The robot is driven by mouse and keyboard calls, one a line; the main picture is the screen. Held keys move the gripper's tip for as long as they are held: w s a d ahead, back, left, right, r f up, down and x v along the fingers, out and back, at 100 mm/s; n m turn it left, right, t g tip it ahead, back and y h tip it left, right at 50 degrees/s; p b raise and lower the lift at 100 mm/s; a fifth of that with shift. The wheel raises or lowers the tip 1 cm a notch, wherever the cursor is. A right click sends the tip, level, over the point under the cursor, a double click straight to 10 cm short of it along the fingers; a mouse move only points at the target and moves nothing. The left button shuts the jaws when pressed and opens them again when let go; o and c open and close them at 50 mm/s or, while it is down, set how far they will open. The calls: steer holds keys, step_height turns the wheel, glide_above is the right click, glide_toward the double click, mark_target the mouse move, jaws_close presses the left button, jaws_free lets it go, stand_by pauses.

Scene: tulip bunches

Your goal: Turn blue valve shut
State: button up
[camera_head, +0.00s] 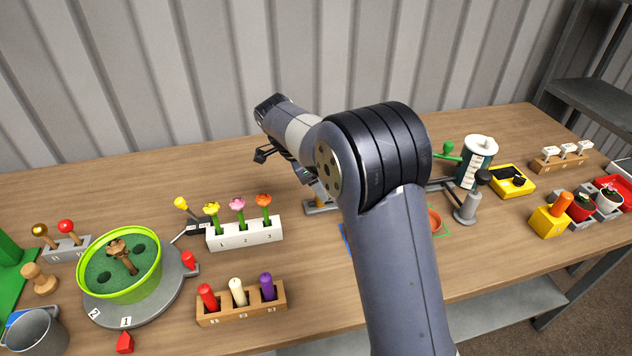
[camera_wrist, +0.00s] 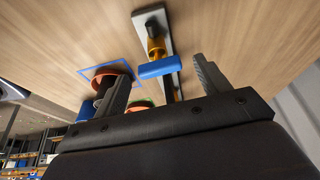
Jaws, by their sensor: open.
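The valve's blue bar handle (camera_wrist: 160,67) shows in the wrist view, above a brass-yellow body (camera_wrist: 155,46) on a grey base strip (camera_wrist: 148,17). The bar lies crosswise to the strip. My gripper (camera_wrist: 161,70) is open and empty; in that picture the bar appears between its two fingers, with a gap on each side. I cannot tell how far the fingers are from it in depth. In the head view, part of the valve's grey base (camera_head: 314,209) shows beside my arm; the blue handle is mostly hidden there. My gripper (camera_head: 275,160) is above and left of it.
A blue square outline (camera_wrist: 88,70) with an orange pot (camera_wrist: 108,70) lies near one finger. A white tulip block (camera_head: 245,233) stands left of the valve. A wooden peg block (camera_head: 240,305) stands in front. A corrugated wall rises behind the table.

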steer(key=v, duration=1)
steer(key=shift+p, duration=0.35)
steer(key=x, duration=1.1)
steer(key=shift+b, duration=0.4)
steer(key=shift+r, duration=0.1)
